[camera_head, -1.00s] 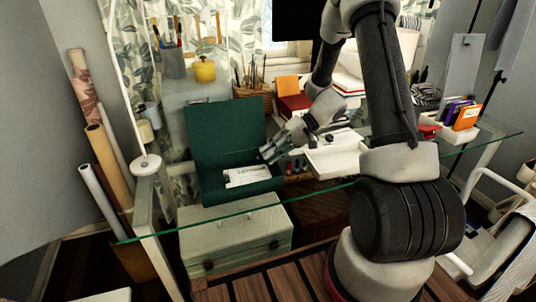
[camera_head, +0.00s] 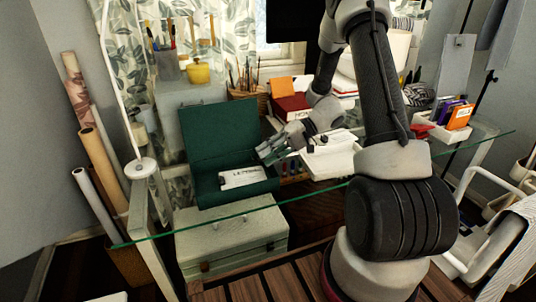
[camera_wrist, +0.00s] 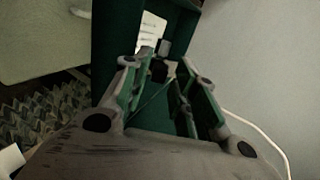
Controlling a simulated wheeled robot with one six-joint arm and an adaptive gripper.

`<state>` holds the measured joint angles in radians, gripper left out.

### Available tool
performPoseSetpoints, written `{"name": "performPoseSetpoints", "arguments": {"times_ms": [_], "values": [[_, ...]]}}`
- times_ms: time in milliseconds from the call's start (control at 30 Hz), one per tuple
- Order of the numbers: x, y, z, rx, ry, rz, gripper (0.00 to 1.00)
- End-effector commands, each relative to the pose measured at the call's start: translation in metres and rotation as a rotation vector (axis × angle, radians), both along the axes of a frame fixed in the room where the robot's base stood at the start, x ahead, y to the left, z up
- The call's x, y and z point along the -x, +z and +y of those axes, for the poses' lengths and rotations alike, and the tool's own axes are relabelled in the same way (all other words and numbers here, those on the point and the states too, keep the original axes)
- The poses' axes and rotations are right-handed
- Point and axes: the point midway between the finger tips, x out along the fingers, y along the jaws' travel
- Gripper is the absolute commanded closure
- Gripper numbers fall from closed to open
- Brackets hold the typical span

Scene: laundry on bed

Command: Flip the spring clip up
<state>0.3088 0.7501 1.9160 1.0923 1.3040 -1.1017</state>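A dark green box file (camera_head: 232,193) lies open on the glass desk, its lid (camera_head: 220,136) standing up at the back. A white sheet with dark lettering (camera_head: 243,177) lies inside; it also shows in the wrist view (camera_wrist: 152,33). In the wrist view a small grey and black piece (camera_wrist: 161,60), apparently the spring clip, sits by the sheet just beyond my fingertips. The clip is too small to make out in the head view. My gripper (camera_head: 266,156) reaches in over the box's right side. Its fingers (camera_wrist: 168,72) are apart with nothing visibly held; contact with the clip cannot be told.
A white tray (camera_head: 328,160) is right of the box, close to my gripper. Red books (camera_head: 292,106) and a brush basket (camera_head: 247,96) stand behind. A yellow pot (camera_head: 198,71) is at the back. Rolled papers (camera_head: 99,160) lean at the left.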

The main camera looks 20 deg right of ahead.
Motion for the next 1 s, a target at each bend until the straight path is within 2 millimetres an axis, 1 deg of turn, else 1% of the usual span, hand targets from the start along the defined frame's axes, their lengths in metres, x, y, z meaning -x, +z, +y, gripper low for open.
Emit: {"name": "performPoseSetpoints", "arguments": {"times_ms": [467, 567, 800, 900, 1000], "values": [[-0.001, 0.0, -0.003, 0.004, -0.002, 0.0, 0.64], [-0.001, 0.004, -0.012, 0.004, -0.004, -0.001, 0.64], [-0.001, 0.022, -0.047, 0.003, -0.004, -0.001, 0.64], [-0.001, 0.028, -0.059, 0.002, -0.002, -0.002, 0.64], [0.0, 0.032, -0.067, 0.003, -0.002, -0.001, 0.64]]}}
